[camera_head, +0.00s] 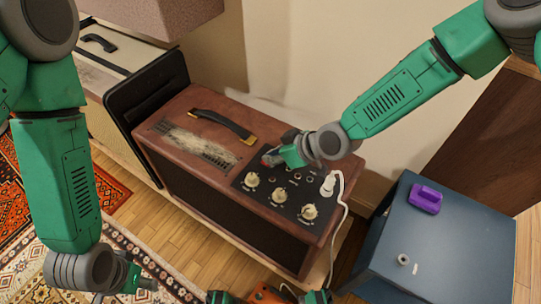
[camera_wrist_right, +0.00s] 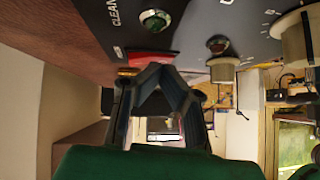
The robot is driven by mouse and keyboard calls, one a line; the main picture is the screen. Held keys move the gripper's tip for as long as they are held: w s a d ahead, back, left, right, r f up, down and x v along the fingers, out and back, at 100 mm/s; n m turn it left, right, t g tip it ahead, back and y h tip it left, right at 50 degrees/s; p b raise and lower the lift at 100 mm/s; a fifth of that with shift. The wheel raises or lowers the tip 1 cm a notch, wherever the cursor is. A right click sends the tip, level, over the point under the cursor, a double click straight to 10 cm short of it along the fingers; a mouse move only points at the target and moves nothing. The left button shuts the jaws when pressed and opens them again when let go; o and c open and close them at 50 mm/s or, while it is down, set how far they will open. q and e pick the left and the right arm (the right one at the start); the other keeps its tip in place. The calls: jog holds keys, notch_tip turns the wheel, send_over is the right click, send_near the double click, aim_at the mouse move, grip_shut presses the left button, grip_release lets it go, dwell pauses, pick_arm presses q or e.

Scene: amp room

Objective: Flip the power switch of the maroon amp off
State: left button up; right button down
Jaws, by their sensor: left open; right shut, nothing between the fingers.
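The maroon amp (camera_head: 180,118) stands in the middle of the head view, with a black handle on top and a dark control panel (camera_head: 292,208) with cream knobs at its right end. My right gripper (camera_head: 269,158) is shut and empty at the back edge of this panel. In the right wrist view its fingertips (camera_wrist_right: 156,70) are right at the red power switch (camera_wrist_right: 148,56), touching it or very close. The fingertips partly hide the switch, so its position is unclear. My left gripper (camera_head: 143,284) is open and empty, low at the left, away from the amp.
A white plug and cable (camera_head: 331,186) rise from the panel's right side. A blue cabinet (camera_head: 450,245) stands at the right with a purple object (camera_head: 426,198) on it. A cream amp (camera_head: 125,50) stands behind at the left. The wall is close behind the maroon amp.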

jog(key=shift+w+d, duration=0.55)
jog(key=shift+r, duration=0.1)
jog(key=shift+r, duration=0.1)
jog(key=v, duration=1.1)
jog(key=shift+s+d, duration=0.15)
jog(key=shift+d, duration=0.25)
jog(key=shift+r, duration=0.15)
jog(key=a+r+p, duration=0.1)
jog(key=p, duration=0.1)
jog(key=a+r+p, duration=0.1)
jog(key=p, duration=0.1)
jog(key=shift+a+r+p, duration=0.2)
jog(key=shift+r+p, duration=0.1)
jog(key=shift+r, duration=0.05)
